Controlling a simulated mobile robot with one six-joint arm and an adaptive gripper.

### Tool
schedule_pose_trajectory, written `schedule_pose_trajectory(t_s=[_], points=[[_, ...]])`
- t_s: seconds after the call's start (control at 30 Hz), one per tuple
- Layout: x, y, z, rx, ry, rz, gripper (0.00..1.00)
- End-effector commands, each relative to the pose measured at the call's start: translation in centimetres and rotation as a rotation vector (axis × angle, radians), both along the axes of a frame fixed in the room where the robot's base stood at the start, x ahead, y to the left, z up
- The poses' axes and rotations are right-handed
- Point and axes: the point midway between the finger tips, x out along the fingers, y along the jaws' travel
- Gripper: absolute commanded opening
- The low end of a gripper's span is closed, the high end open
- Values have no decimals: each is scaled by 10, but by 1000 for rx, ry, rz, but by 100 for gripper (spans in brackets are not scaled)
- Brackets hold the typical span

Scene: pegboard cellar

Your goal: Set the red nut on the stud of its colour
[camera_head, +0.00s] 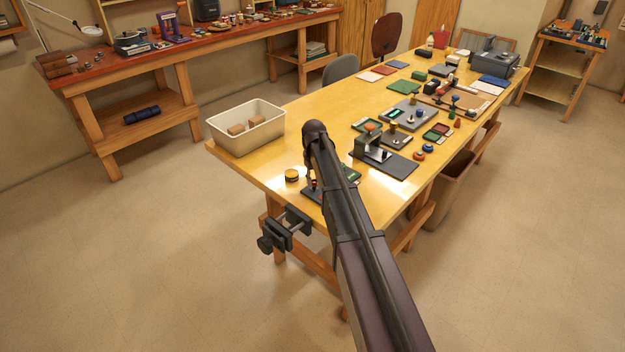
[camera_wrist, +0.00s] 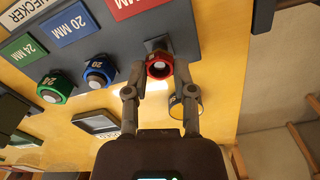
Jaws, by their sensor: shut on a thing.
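My gripper (camera_wrist: 158,72) is shut on the red nut (camera_wrist: 158,67), one finger on each side of it. In the head view the red nut (camera_head: 313,184) shows small beneath my wrist. The nut is at the edge of the dark grey checker board (camera_wrist: 130,48), beside the red MM label (camera_wrist: 136,5). A grey stud or block (camera_wrist: 157,43) shows just beyond the nut, partly covered. I cannot tell whether the nut is around it. The blue nut (camera_wrist: 97,72) and the green-looking nut (camera_wrist: 50,90) sit around grey studs by their labels.
A yellow round item (camera_wrist: 186,104) lies beside my right finger; it also shows in the head view (camera_head: 291,175). A cream bin (camera_head: 246,127) with blocks stands on the yellow table's left end. A press-like stand (camera_head: 372,150) is right of my arm. A vice (camera_head: 286,228) hangs at the near edge.

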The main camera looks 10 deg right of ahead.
Motion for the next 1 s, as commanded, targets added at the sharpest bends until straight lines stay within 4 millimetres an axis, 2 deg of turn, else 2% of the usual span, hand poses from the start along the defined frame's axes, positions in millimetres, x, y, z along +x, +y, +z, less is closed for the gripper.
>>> schedule_pose_trajectory(t_s=[1.0], points=[[0, -1, -11, 0, 0, -1, 0]])
